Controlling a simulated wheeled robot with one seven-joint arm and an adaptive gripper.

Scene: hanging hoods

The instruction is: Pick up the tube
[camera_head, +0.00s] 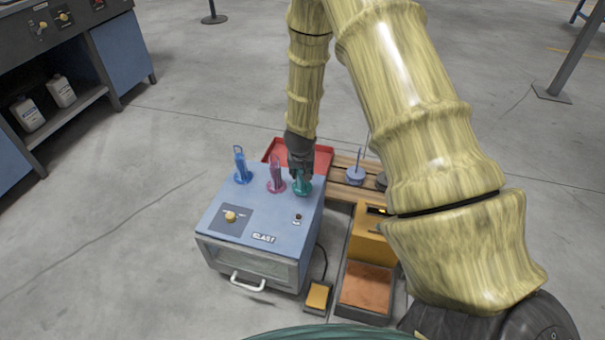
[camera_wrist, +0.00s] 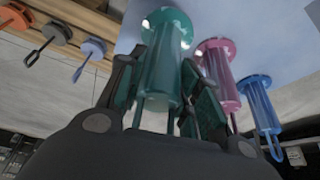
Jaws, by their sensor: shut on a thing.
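A green tube (camera_head: 303,186) with a round flange stands on top of the blue cabinet (camera_head: 262,212). My gripper (camera_head: 300,170) comes down over it from above. In the wrist view my gripper (camera_wrist: 168,100) has one finger on each side of the green tube (camera_wrist: 165,70) and is shut on it. The flange still appears to be at the cabinet top; I cannot tell whether it touches. A pink tube (camera_head: 276,178) and a blue tube (camera_head: 241,166) stand to its left. They also show in the wrist view, pink (camera_wrist: 220,75) and blue (camera_wrist: 260,105).
A red tray (camera_head: 325,155) lies behind the cabinet. A wooden bench (camera_head: 345,178) at the right holds a blue-grey flanged piece (camera_head: 356,175). A yellow box (camera_head: 370,240) and a foot pedal (camera_head: 318,296) are at the front right. Open floor lies to the left.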

